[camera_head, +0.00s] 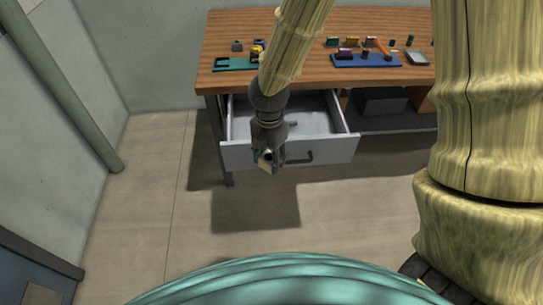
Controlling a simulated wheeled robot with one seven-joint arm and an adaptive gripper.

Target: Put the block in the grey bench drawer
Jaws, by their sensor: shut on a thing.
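The grey bench drawer (318,119) is pulled open below the wooden bench top, with its dark handle on the front panel. Its visible inside is light grey, with a small dark item towards the middle. My gripper (268,159) is in front of the drawer's front panel in the picture, left of the handle. It is shut on a small pale block (266,168), which is mostly hidden between the fingers. My arm and gripper cover part of the drawer's left side. I cannot tell the exact gap between the gripper and the front panel.
The wooden bench (330,22) carries a green mat (232,64), a blue mat (372,61) and several small items. A dark shelf (390,122) is right of the drawer. A green pipe (62,85) runs along the left wall. The floor before the drawer is clear.

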